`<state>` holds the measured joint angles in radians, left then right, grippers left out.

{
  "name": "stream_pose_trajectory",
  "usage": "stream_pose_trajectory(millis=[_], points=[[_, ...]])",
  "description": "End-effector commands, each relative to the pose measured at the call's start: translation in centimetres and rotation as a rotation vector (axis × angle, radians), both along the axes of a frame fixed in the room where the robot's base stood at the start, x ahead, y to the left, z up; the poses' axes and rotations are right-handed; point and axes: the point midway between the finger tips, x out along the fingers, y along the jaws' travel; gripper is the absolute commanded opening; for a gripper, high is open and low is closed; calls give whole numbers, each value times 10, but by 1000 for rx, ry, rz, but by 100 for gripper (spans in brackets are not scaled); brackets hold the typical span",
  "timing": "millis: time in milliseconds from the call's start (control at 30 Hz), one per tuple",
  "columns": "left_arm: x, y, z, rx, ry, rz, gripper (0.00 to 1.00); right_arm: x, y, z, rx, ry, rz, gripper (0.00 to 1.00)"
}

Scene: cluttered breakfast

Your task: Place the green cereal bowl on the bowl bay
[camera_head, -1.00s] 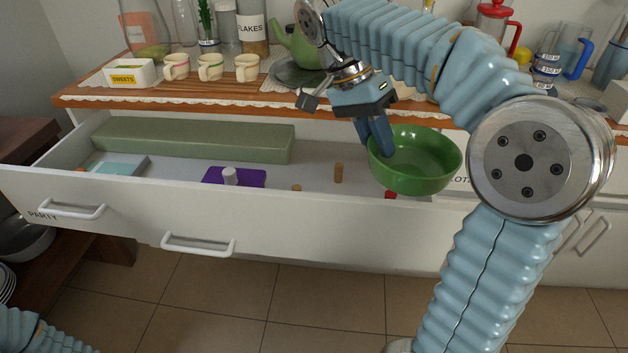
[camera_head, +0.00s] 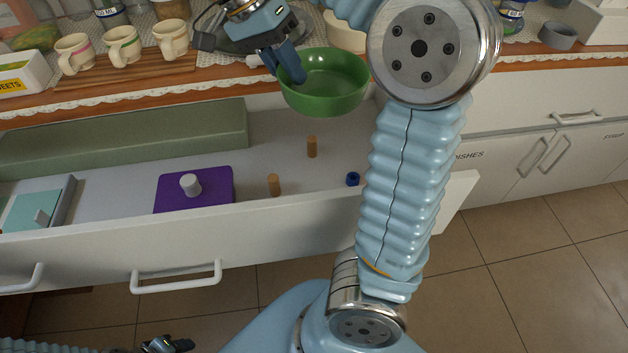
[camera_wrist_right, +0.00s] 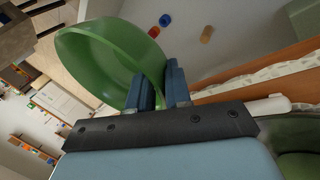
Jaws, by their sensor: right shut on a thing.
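The green cereal bowl (camera_head: 325,85) is held upright by its left rim in my right gripper (camera_head: 291,70). It hangs above the right rear part of the open drawer, close to the counter edge. The right wrist view also shows the bowl (camera_wrist_right: 105,62), with its wall between the two blue fingers (camera_wrist_right: 163,85). My left gripper (camera_head: 168,344) shows small at the bottom left edge, away from the drawer; its jaws are unclear. No marking there names the bowl bay.
Mugs (camera_head: 122,46) stand on the counter. My right arm hides the drawer's right end.

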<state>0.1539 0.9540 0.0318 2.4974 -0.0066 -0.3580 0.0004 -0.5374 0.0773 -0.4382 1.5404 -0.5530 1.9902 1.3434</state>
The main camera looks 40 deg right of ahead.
Motion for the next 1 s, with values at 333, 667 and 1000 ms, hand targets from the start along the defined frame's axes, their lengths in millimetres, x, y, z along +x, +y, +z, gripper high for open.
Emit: stream_pose_trajectory(millis=[333, 667, 1000], points=[[1, 0, 0, 0, -1, 0, 43, -1, -1, -16, -2, 2, -3, 0], [1, 1, -31, 2, -1, 4, 43, 0, 1, -107, -2, -1, 0, 0], [1, 3, -50, 6, -3, 9, 43, -1, 1, -160, -2, 4, 0, 0]])
